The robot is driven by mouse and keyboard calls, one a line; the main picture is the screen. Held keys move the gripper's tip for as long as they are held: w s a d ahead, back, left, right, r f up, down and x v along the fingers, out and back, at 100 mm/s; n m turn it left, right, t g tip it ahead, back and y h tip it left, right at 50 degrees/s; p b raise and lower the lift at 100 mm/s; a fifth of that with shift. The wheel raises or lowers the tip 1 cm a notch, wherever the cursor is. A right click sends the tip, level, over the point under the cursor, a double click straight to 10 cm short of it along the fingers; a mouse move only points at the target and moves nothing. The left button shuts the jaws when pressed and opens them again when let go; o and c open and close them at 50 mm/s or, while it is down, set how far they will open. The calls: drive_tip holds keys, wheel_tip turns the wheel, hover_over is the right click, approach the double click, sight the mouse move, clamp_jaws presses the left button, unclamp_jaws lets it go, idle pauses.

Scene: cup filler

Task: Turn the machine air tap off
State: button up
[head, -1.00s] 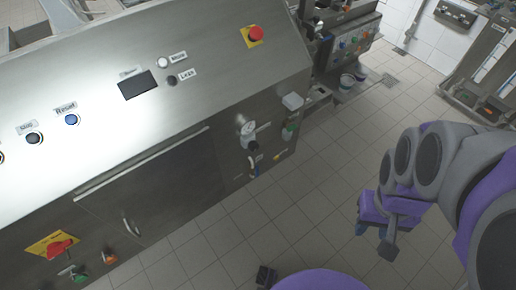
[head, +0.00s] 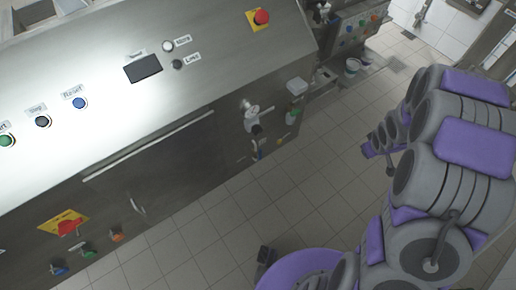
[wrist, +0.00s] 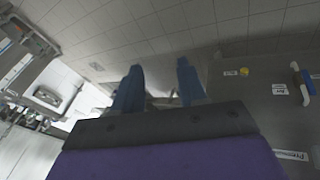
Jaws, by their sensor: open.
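In the head view, a small tap handle (head: 258,150) shows on the lower right of the machine's front, below a round gauge.
The steel machine (head: 150,120) fills the left of the head view. A regulator and gauge (head: 251,116) stick out above the tap. A red emergency button (head: 262,17) is on top. Tiled floor (head: 330,150) lies open between machine and arm.

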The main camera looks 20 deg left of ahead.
drive_tip(key=w+a+f+n+t+y, duration=0.1)
drive_tip(key=a+f+y, duration=0.1)
drive_tip(key=f, duration=0.3)
drive_tip(key=w+a+f+n+y, duration=0.1)
drive_tip(key=w+a+f+n, duration=0.15)
drive_tip(key=f, duration=0.25)
drive_tip(key=t+y+p, duration=0.3)
drive_tip(key=t+y, duration=0.2)
drive_tip(key=y, duration=0.7)
approach(261, 154)
drive_tip(key=shift+m, duration=0.45)
drive_tip(key=b+x, duration=0.1)
drive_tip(key=x, duration=1.1)
drive_tip(key=shift+w+a+r, duration=0.1)
drive_tip(key=shift+a+r, duration=0.1)
drive_tip(key=shift+c, duration=0.2)
clamp_jaws()
